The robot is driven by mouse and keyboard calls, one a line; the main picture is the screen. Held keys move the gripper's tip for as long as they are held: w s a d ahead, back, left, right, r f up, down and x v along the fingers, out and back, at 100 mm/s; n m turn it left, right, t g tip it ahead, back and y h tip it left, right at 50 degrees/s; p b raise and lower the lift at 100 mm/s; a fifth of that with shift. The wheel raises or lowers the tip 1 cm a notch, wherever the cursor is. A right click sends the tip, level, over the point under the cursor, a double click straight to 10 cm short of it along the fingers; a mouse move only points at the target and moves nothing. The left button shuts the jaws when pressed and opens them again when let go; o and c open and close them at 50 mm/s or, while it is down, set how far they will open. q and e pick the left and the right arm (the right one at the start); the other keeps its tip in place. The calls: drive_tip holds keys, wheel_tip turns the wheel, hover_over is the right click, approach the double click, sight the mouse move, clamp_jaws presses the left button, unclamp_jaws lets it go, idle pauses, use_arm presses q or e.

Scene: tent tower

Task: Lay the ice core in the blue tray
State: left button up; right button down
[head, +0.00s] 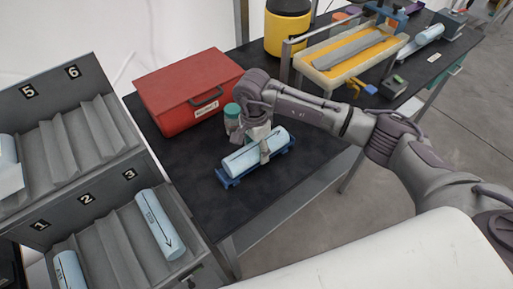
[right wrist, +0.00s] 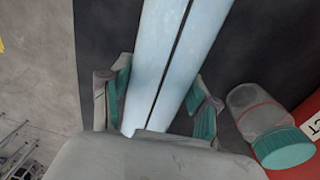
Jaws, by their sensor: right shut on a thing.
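A pale blue ice core (head: 245,156) with a dark line along it lies lengthwise over the blue tray (head: 230,182) on the black table. It looks level and in line with the tray; whether it rests on the tray cannot be told. My right gripper (head: 265,149) is shut around the core near its middle. In the right wrist view the core (right wrist: 178,50) runs between the teal-padded fingers of my right gripper (right wrist: 163,92); the tray is not clearly seen there. My left gripper is not in view.
A jar with a teal lid (head: 232,109) stands close behind the tray, and a red case (head: 180,88) behind that. A numbered grey rack (head: 95,215) at left holds other cores. A yellow bucket (head: 288,28) and yellow trough (head: 352,64) stand farther back. Table right of the tray is clear.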

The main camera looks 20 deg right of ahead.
drive_tip(key=shift+f+b, duration=0.25)
drive_tip(key=shift+b, duration=0.2)
idle(0.6)
drive_tip(key=shift+c, duration=1.5)
unclamp_jaws()
drive_tip(key=shift+o, duration=0.5)
drive_tip(key=r, duration=1.2)
drive_tip(key=shift+w+a, duration=0.15)
drive_tip(key=shift+w, duration=0.25)
